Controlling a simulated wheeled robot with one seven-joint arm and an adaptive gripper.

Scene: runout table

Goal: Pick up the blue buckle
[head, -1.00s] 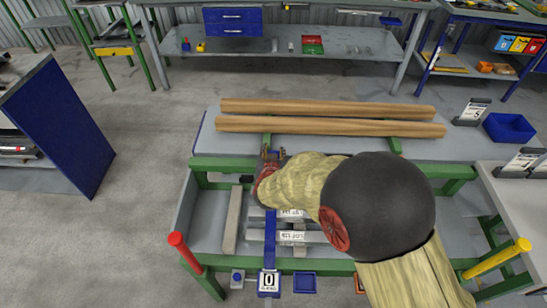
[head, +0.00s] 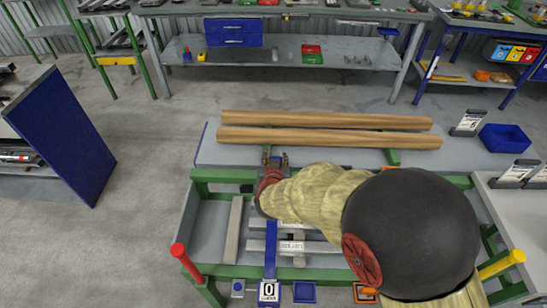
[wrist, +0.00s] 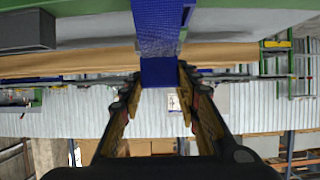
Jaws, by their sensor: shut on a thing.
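The blue buckle (wrist: 159,73) shows in the wrist view as a plain blue block between my two fingers. A blue woven strap (wrist: 158,22) runs from it toward the top of that view. My gripper (wrist: 159,80) is shut on the buckle, with a finger on each side. In the head view my gripper (head: 276,161) is near the front edge of the grey table, and the buckle cannot be made out there. The blue strap (head: 270,250) lies over the grey bars below my wrist.
Two long wooden beams (head: 325,136) lie on the grey table just beyond my gripper. Grey bars (head: 234,228) lie inside the green frame below. A red post (head: 187,263) and a yellow post (head: 503,264) stand at its front corners. A blue bin (head: 507,138) is at the right.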

